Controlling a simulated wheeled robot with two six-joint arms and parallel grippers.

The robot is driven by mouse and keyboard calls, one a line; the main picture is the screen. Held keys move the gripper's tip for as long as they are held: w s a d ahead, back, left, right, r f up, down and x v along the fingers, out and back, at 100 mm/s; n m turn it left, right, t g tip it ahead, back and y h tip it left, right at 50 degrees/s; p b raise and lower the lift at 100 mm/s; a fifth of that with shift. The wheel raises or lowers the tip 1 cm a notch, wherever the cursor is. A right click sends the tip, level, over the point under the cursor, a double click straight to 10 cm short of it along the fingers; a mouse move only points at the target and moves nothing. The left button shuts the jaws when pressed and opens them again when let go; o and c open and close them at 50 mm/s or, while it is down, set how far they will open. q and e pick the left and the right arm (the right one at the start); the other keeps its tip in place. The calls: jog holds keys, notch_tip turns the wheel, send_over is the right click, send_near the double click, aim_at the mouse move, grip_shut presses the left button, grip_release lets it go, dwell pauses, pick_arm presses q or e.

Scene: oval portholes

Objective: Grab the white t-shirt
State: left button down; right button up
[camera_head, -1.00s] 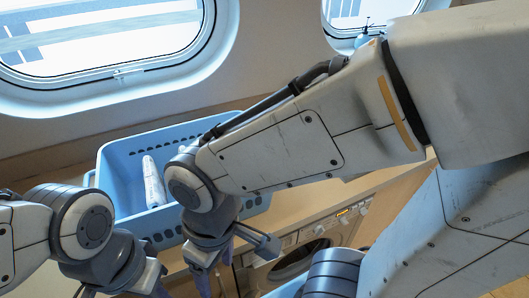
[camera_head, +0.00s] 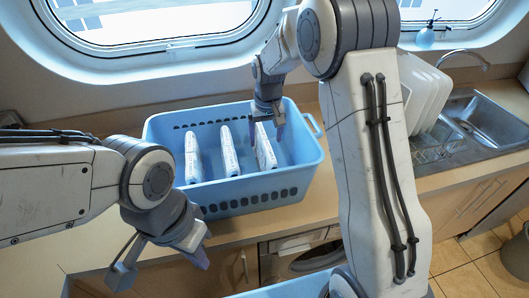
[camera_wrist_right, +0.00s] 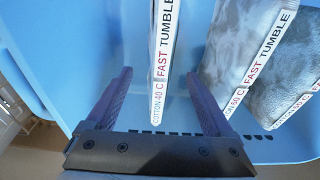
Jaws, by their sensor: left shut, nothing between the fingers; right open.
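Three folded garments stand on edge in the blue basket (camera_head: 240,197), each with printed labelling along a white edge: a left one (camera_head: 192,160), a middle one (camera_head: 229,153) and a right one (camera_head: 265,148). I cannot tell for sure which is the white t-shirt. My right gripper (camera_head: 267,118) is open above the right garment. In the right wrist view its fingers (camera_wrist_right: 160,76) lie on either side of a white garment edge (camera_wrist_right: 164,60) reading "COTTON 40 C FAST TUMBLE". Grey mottled garments (camera_wrist_right: 248,60) show to its right. My left gripper (camera_head: 203,262) is shut and empty, in front of the basket.
The basket stands on a wooden counter (camera_head: 325,205) below the portholes. A washing machine (camera_head: 315,258) is under the counter. A dish rack with white plates (camera_head: 428,95) and a steel sink (camera_head: 488,118) are at the right. A spray bottle (camera_head: 426,38) stands on the sill.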

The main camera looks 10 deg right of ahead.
notch_tip(320, 180, down, 2)
jog(key=shift+w+f, duration=0.1)
jog(key=shift+f+p, duration=0.6)
notch_tip(320, 180, down, 4)
jog(key=shift+w+r+p, duration=0.15)
jog(key=shift+r+p, duration=0.1)
jog(key=shift+p, duration=0.55)
jog(key=shift+w+f, duration=0.1)
jog(key=shift+f, duration=0.3)
jog(key=shift+c, duration=0.3)
grip_shut()
